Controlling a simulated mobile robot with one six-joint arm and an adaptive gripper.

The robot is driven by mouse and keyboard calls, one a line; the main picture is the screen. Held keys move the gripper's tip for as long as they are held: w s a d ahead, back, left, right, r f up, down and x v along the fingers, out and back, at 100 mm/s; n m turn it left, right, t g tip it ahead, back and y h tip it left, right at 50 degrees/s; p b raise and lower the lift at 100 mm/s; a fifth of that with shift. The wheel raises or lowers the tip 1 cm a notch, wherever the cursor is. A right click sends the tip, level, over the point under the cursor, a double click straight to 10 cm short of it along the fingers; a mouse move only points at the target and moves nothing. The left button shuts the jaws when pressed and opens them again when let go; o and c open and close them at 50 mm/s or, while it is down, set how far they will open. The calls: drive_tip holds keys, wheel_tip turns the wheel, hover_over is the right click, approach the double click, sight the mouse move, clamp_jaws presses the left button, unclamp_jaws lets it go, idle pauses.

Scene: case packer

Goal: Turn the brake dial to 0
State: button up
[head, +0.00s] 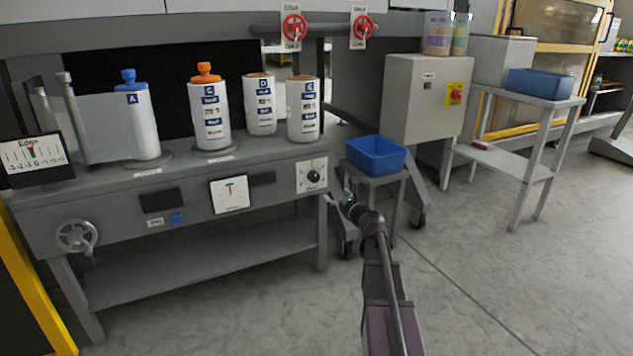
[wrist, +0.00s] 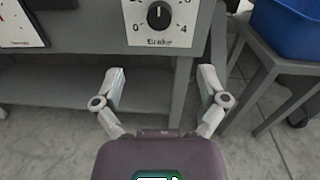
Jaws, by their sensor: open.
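The brake dial (head: 314,176) is a black round knob on a white plate on the front of the grey bench, near its right end. In the wrist view the dial (wrist: 158,15) is at the top, above the "Brake" label, with 0 at lower left and 4 at lower right. A light mark on the knob seems to point roughly up; the plate's top is cut off. My gripper (wrist: 161,78) is open and empty, with its fingers spread below the dial and apart from it. In the head view my gripper (head: 341,199) is right of and below the dial.
A blue bin (head: 376,154) sits on a small wheeled stand right of the bench. A gauge (head: 230,194) and a handwheel (head: 76,235) are further left on the bench front. Rolls stand on the bench top. The floor in front is clear.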

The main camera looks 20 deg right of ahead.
sight(316, 178)
drive_tip(key=shift+w, duration=0.15)
drive_tip(key=w, duration=0.9)
drive_tip(key=w+a, duration=0.1)
drive_tip(key=w, duration=0.3)
drive_tip(key=shift+w+a, duration=0.1)
drive_tip(key=shift+w, duration=0.15)
drive_tip(key=c, duration=1.1)
drive_tip(key=shift+c, duration=0.2)
